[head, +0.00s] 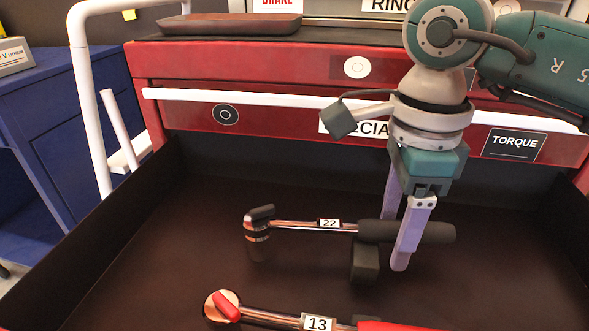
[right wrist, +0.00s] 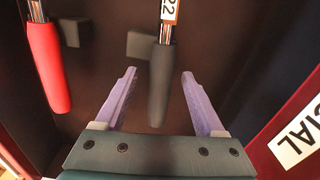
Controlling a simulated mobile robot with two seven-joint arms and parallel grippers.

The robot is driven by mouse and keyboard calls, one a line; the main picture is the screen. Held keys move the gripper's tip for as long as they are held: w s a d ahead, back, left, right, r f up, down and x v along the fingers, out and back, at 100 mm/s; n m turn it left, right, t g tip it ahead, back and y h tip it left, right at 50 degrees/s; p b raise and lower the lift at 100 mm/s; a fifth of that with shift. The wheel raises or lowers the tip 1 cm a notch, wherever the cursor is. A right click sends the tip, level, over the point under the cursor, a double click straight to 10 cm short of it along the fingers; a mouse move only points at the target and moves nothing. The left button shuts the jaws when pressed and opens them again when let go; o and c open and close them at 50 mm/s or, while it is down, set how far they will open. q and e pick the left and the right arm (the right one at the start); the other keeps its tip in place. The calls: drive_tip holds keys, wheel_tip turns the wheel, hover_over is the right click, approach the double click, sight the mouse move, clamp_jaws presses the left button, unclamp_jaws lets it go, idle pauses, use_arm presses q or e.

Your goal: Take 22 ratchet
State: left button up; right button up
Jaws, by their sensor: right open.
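The ratchet labelled 22 (head: 300,225) lies in the open drawer, its head at the left and its dark grey handle (head: 435,232) at the right. It rests raised on a dark block (head: 365,262). My right gripper (head: 395,255) comes from above, with its two lilac fingers one on either side of the handle. In the right wrist view the dark handle (right wrist: 160,85) runs between the open fingertips (right wrist: 158,72), with a gap on both sides. The gripper is open and holds nothing. My left gripper is out of view.
A ratchet labelled 13 (head: 265,316) with a red handle lies nearer in the drawer; its handle (right wrist: 45,60) shows left in the wrist view. The red cabinet front (head: 290,135) stands behind the drawer. The drawer floor at left (head: 150,245) is bare.

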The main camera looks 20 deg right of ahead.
drive_tip(key=shift+f, duration=0.25)
clamp_jaws()
idle(0.4)
drive_tip(key=shift+r, duration=0.1)
idle(0.8)
